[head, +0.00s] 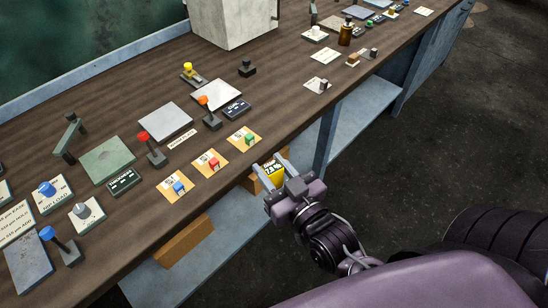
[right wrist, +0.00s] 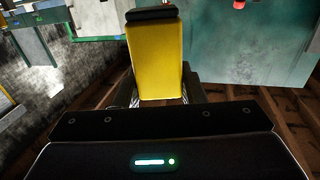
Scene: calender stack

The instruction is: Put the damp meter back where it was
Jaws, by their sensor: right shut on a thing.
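The damp meter (head: 274,172) is a yellow block with a pale display on its face. My right gripper (head: 272,170) is shut on it and holds it at the front edge of the bench, near the card with the green block. In the right wrist view the yellow meter (right wrist: 155,58) stands up between the fingers, with a black cap at its top. The fingers themselves are mostly hidden there. I cannot tell whether the meter touches the bench edge. My left gripper is not in view.
The wooden bench (head: 130,215) carries orange cards with a blue block (head: 179,187), a red block (head: 213,162) and a green block (head: 249,139). Behind them stand levers (head: 150,145) and flat plates (head: 166,121). A brown bottle (head: 346,32) stands far right. A blue lower shelf (head: 355,105) runs beneath.

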